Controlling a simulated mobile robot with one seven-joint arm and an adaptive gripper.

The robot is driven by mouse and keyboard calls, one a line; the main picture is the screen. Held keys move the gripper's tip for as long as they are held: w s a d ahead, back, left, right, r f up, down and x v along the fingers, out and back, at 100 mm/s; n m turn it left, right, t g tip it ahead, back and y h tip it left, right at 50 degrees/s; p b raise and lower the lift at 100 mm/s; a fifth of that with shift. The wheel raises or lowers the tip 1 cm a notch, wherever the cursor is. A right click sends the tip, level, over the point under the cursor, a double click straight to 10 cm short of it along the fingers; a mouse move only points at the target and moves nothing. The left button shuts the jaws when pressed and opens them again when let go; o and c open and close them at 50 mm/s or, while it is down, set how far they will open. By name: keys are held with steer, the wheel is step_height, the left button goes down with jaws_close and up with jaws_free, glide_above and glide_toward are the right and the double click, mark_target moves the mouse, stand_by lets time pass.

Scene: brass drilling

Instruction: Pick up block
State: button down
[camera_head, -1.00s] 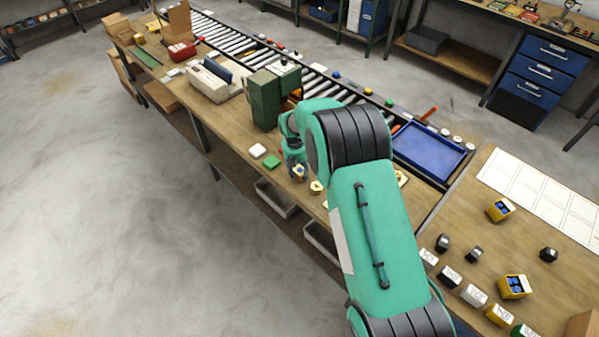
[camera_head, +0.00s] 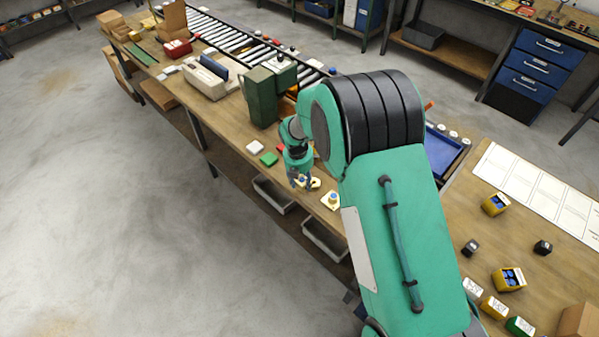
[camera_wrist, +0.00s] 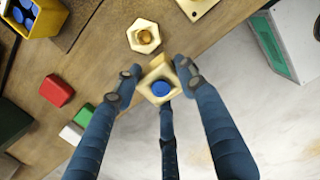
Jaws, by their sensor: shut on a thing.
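My gripper (camera_wrist: 158,82) is shut on a pale brass-coloured square block (camera_wrist: 156,72) with a round blue centre, seen in the wrist view. Its fingers sit around the block from the left, the right and below. In the head view my gripper (camera_head: 300,182) is low over the front edge of the bench, and the held block is too small and covered to make out well. I cannot tell whether the block touches the bench.
Red (camera_wrist: 57,92), green (camera_head: 269,159) and white (camera_head: 255,147) blocks lie beyond. A green machine (camera_head: 262,97) stands behind. The bench edge drops to open floor.

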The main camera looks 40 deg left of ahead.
steer(key=s+d, duration=0.3)
steer(key=d, duration=0.2)
steer(key=shift+s+r, duration=0.25)
steer(key=shift+r, duration=0.05)
steer(key=shift+r, duration=0.1)
stand_by(0.8)
